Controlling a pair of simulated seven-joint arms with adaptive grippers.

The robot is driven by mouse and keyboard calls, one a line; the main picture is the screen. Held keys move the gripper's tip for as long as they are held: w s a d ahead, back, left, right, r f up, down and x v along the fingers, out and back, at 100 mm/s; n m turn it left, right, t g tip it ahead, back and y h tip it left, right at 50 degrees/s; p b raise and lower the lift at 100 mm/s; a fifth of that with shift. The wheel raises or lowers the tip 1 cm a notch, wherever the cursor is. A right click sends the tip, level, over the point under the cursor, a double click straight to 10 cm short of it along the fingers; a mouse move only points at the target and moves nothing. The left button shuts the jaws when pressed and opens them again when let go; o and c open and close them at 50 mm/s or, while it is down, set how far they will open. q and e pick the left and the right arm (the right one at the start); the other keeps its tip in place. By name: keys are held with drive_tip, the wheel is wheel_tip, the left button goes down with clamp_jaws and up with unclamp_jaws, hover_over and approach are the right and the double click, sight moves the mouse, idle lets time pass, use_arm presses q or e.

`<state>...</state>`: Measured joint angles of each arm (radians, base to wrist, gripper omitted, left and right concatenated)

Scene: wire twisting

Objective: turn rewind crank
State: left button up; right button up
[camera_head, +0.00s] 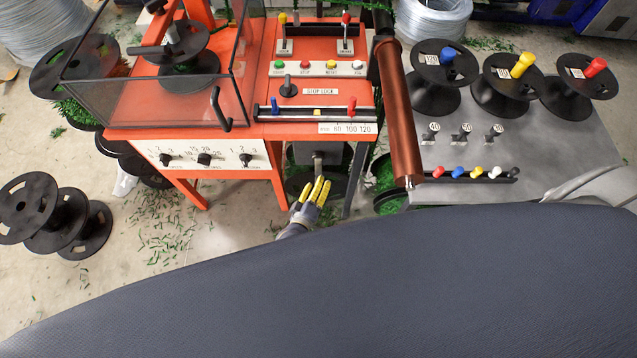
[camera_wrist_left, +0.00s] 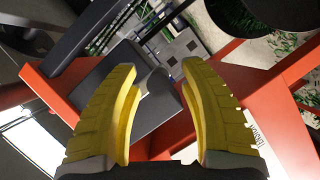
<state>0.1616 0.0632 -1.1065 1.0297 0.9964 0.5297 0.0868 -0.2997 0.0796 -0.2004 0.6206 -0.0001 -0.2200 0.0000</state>
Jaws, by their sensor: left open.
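My left gripper (camera_head: 320,190), with yellow fingers, reaches up from below toward the orange machine's underside in the head view. In the left wrist view the left gripper (camera_wrist_left: 158,72) is open, its two fingers apart. A grey crank-like handle (camera_head: 318,160) stands just beyond the fingertips, in front of a grey box (camera_head: 303,152) under the machine. In the wrist view a dark grey part (camera_wrist_left: 152,105) lies between and behind the fingers; I cannot tell whether they touch it. The full crank shape is partly hidden. My right gripper is not in view.
The orange machine's panel (camera_head: 315,68) and clear guard (camera_head: 150,100) are above the gripper. A copper-coloured roller (camera_head: 400,120) and a grey table (camera_head: 520,140) with spools are to the right. Black spools (camera_head: 60,215) stand on the floor at left. Green clippings litter the floor.

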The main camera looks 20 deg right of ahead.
use_arm(q)
drive_tip(key=shift+w+d, duration=0.3)
drive_tip(key=shift+w, duration=0.2)
drive_tip(key=shift+f, duration=0.1)
clamp_jaws()
idle(0.3)
